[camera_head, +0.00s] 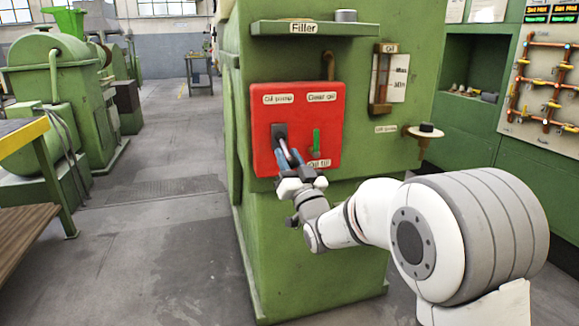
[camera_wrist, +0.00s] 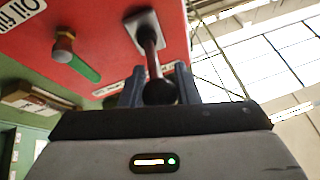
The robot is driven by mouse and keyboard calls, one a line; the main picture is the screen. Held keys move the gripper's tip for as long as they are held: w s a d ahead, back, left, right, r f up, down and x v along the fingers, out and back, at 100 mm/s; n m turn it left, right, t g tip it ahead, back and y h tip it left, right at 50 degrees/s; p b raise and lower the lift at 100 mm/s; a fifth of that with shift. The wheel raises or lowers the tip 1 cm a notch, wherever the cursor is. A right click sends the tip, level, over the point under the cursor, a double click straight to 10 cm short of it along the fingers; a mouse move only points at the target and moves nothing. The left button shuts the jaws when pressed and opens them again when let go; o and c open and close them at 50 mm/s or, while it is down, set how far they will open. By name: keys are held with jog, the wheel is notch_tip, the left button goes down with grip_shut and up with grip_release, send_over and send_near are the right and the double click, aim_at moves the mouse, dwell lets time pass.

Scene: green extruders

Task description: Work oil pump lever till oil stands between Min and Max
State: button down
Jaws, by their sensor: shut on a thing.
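In the wrist view the lever (camera_wrist: 151,55) is a dark rod ending in a round black knob. My gripper (camera_head: 289,158) is shut on the lever, its blue-grey fingers on either side of the knob. The gripper also shows in the wrist view (camera_wrist: 158,92). The oil gauge (camera_head: 381,80) is a brown-framed glass at the upper right, beside a white Max and Min plate. Its oil level is too small to tell.
A green-handled valve (camera_head: 316,139) labelled "Oil fill" sits close right of the lever. The filler shelf (camera_head: 315,28) juts out above, and a small round tray (camera_head: 424,131) stands out at right. Open floor (camera_head: 160,240) lies to the left.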

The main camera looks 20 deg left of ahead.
jog(key=shift+w+f+b, duration=0.15)
jog(key=shift+f+b, duration=0.45)
jog(key=shift+f, duration=0.05)
jog(key=c, duration=1.3)
grip_release()
jog(key=shift+w+a, duration=0.1)
jog(key=shift+c, duration=0.2)
jog(key=shift+o, duration=1.2)
jog(key=shift+r, duration=0.1)
jog(key=p+v, duration=0.1)
jog(key=v, duration=0.7)
jog(key=shift+r, duration=0.1)
